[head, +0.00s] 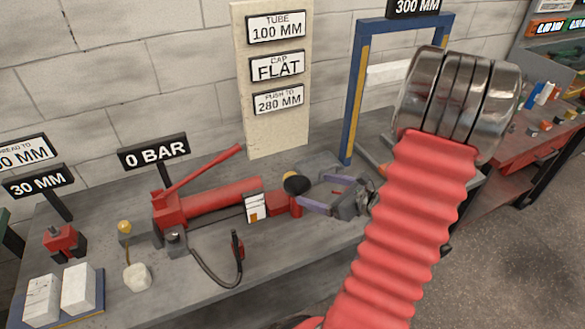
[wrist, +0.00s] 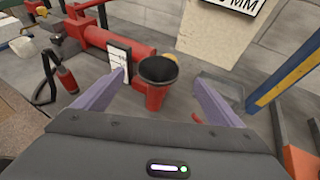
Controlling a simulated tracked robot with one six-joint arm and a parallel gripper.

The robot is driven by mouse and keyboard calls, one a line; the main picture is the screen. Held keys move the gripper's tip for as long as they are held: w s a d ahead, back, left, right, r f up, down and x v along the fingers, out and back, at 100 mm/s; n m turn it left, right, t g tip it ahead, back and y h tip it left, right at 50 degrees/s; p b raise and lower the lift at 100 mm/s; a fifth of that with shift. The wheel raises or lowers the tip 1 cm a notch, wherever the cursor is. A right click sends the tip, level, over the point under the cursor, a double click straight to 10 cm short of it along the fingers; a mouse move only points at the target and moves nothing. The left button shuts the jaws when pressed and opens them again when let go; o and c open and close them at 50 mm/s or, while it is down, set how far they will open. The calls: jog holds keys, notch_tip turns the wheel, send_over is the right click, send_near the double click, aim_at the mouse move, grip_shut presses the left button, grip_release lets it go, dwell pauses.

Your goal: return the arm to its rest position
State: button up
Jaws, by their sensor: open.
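My gripper (head: 311,191) is over the bench in the head view, its two purple fingers spread and pointing left. The wrist view shows the same gripper (wrist: 159,78) open, with the fingertips wide apart and nothing held. A red cylinder with a black round top (wrist: 156,85) shows between the fingertips there, with gaps on both sides. In the head view its black top (head: 297,185) is just left of the fingertips. The arm's rest position is not marked in either view. My red bellows-covered arm hides part of the bench's right side.
A red hydraulic pump (head: 210,203) with a raised handle lies left of the gripper. A hose (head: 212,280) curls in front. A blue and yellow frame (head: 355,90) stands behind the gripper. White blocks (head: 78,288) sit front left. A red bench (head: 525,145) stands right.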

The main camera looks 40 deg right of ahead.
jog(key=shift+f, duration=0.1)
jog(key=s+a+r+n+g+y, duration=0.1)
jog(key=s+a+n+g+y, duration=0.1)
jog(key=s+a+n+g, duration=0.45)
jog(key=s+a+n+g+y, duration=0.1)
jog(key=a+n+g+y, duration=0.15)
jog(key=a+n, duration=0.8)
jog(key=a+r+n+t+h, duration=0.1)
jog(key=a+r+n+h, duration=0.5)
jog(key=a+r+n, duration=0.9)
notch_tip(320, 180, up, 2)
jog(key=s+n, duration=0.1)
jog(key=n, duration=0.1)
jog(key=shift+a+r+n, duration=0.2)
jog(key=shift+r+n, duration=0.05)
jog(key=shift+n, duration=0.05)
